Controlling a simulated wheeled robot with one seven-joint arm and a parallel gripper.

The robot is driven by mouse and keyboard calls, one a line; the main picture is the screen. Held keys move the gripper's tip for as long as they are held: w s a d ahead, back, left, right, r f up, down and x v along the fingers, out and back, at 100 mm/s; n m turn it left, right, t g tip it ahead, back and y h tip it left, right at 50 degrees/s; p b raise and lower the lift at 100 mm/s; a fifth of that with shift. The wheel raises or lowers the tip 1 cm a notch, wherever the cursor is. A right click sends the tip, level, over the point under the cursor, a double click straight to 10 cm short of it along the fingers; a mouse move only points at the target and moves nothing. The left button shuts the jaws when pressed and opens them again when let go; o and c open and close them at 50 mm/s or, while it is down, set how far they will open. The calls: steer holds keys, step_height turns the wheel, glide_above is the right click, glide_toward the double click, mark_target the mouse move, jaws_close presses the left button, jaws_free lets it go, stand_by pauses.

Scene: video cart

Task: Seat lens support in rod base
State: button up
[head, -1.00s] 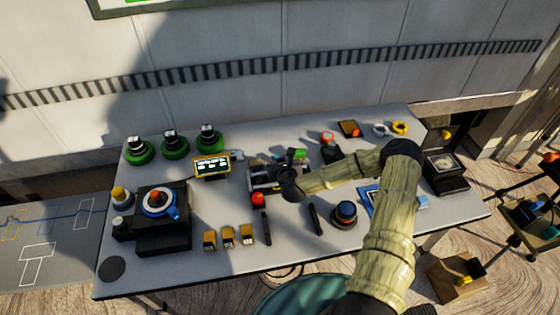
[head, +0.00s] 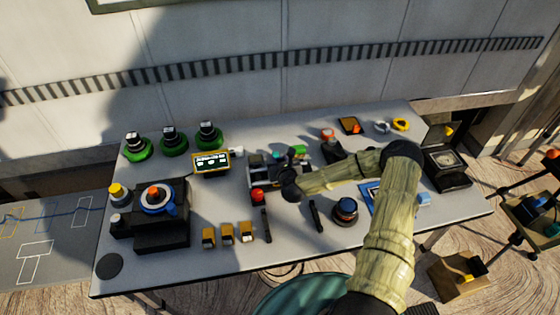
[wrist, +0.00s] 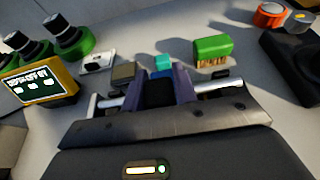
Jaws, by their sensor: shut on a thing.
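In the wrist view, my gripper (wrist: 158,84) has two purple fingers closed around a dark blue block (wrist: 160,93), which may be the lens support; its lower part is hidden. In the head view, my dark wrist (head: 291,188) hangs over the right side of a black frame with pale metal parts (head: 262,180), apparently the rod base. The wrist covers part of this frame, and the held piece cannot be made out there. Silver rods (wrist: 220,88) show on both sides of the fingers. I cannot tell whether the held block touches the base.
A green block with tan bristles (wrist: 212,51) lies beyond the fingers. A small display (head: 211,163) and several green-based knobs (head: 174,145) stand left. A red-topped piece (head: 257,194) is near the frame's front.

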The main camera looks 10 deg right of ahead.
steer(key=shift+f+b, duration=0.45)
steer(key=shift+f, duration=0.1)
steer(key=o, duration=1.1)
steer(key=shift+s, duration=0.1)
steer(key=v, duration=1.7)
steer(key=shift+s, duration=0.15)
